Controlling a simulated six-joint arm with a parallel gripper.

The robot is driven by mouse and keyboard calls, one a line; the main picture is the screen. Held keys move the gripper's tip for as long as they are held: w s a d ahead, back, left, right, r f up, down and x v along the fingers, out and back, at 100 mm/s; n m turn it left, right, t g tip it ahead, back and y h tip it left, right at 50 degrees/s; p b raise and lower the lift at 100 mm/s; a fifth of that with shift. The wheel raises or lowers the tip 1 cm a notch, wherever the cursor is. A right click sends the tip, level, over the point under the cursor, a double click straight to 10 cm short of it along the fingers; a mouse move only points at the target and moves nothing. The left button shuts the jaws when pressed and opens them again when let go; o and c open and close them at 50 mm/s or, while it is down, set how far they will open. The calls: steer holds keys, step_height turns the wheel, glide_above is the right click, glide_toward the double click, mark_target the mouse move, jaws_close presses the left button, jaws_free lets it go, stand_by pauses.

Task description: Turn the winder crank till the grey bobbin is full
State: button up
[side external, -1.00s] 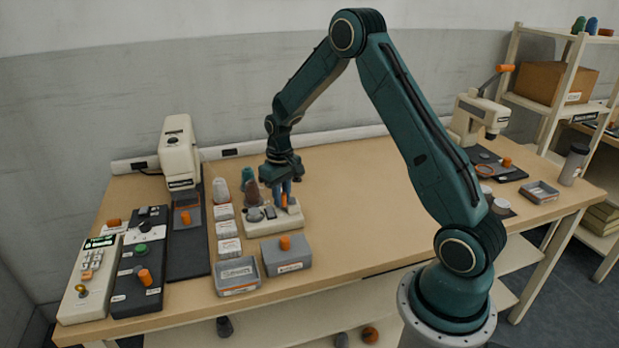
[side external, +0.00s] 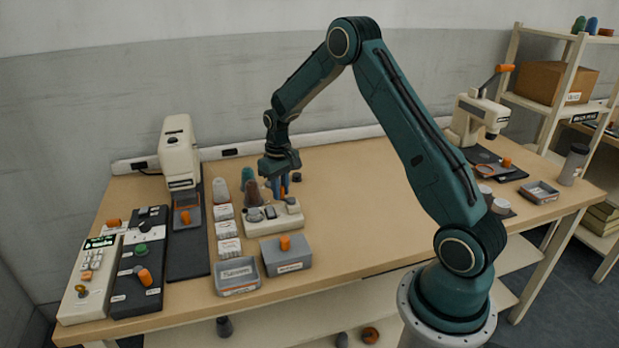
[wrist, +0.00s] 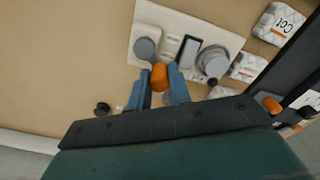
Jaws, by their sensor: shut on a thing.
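The winder (side external: 262,228) is a cream base near the middle left of the table; it also shows in the wrist view (wrist: 206,30). Its orange crank knob (wrist: 159,77) sits between the blue fingertips of my gripper (wrist: 161,88), which is shut on it. In the side view my gripper (side external: 283,188) is at the winder's back edge. A round grey disc (wrist: 145,47) lies beside the knob. A grey round part (wrist: 214,62), which looks like the bobbin, sits at the other end; how much is wound on it cannot be told.
Teal (side external: 247,177) and brown (side external: 252,192) cones stand close behind the winder. White labelled packs (side external: 228,229) line its left side. A grey box with an orange knob (side external: 287,262) and a grey tray (side external: 238,289) are in front.

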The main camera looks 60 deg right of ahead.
steer(key=shift+s+d+f, duration=0.1)
steer(key=shift+s+d, duration=0.2)
steer(key=shift+d, duration=0.6)
steer(key=shift+s+d+f, duration=0.1)
steer(key=shift+s+d, duration=0.2)
steer(key=shift+d, duration=0.05)
steer(key=o, duration=0.7)
steer(key=shift+w, duration=0.1)
steer(key=shift+r, duration=0.2)
